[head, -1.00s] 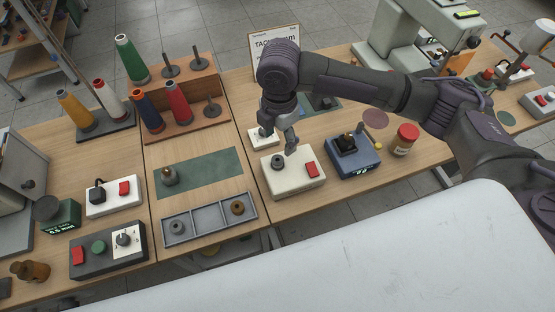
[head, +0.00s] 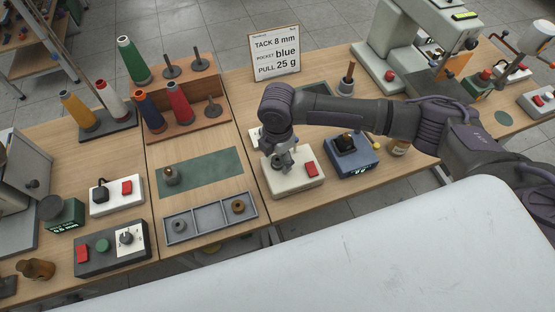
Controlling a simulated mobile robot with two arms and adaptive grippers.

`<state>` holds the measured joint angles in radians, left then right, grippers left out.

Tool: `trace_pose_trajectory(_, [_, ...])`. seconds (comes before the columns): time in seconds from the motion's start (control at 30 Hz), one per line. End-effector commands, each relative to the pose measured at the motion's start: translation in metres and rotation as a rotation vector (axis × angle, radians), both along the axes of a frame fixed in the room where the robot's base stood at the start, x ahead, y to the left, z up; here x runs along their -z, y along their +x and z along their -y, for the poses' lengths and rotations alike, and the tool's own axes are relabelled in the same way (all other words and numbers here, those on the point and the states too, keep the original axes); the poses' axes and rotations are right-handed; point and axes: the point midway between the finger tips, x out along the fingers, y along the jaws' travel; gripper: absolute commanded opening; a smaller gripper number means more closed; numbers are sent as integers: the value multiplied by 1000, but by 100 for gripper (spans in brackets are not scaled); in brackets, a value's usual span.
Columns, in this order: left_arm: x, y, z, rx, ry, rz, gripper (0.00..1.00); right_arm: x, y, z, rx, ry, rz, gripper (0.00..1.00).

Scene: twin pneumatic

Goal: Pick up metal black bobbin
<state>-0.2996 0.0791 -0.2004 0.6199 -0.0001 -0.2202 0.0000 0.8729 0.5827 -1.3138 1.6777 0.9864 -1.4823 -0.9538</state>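My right gripper (head: 284,162) points down over the top of the white box with the red switch (head: 296,182). Its fingertips are at the spot of a dark, ring-like bobbin on that box. The gripper mostly hides the bobbin, so I cannot tell whether the fingers are open around it or shut on it. In the grey divided tray (head: 210,235), a dark grey metal bobbin (head: 180,225) lies in the left compartment and a brown bobbin (head: 238,206) lies in the right one. My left gripper is not in view.
A blue box (head: 352,160) stands right of the white box, and a jar (head: 398,147) is partly behind my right arm. A thread-cone rack (head: 185,125) and a green mat (head: 205,172) are to the left. A sign (head: 275,52) stands behind.

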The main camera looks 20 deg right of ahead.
Motion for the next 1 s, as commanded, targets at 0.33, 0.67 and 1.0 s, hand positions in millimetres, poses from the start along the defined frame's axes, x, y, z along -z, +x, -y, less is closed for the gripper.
trace_pose_trajectory(0.33, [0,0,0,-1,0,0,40,-1,0,0,1,0,1,8])
trace_pose_trajectory(0.67, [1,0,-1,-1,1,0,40,-3,1,0,1,1,2,8])
trace_pose_trajectory(1.0, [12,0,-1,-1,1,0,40,-46,3,12,7,-1,4,8])
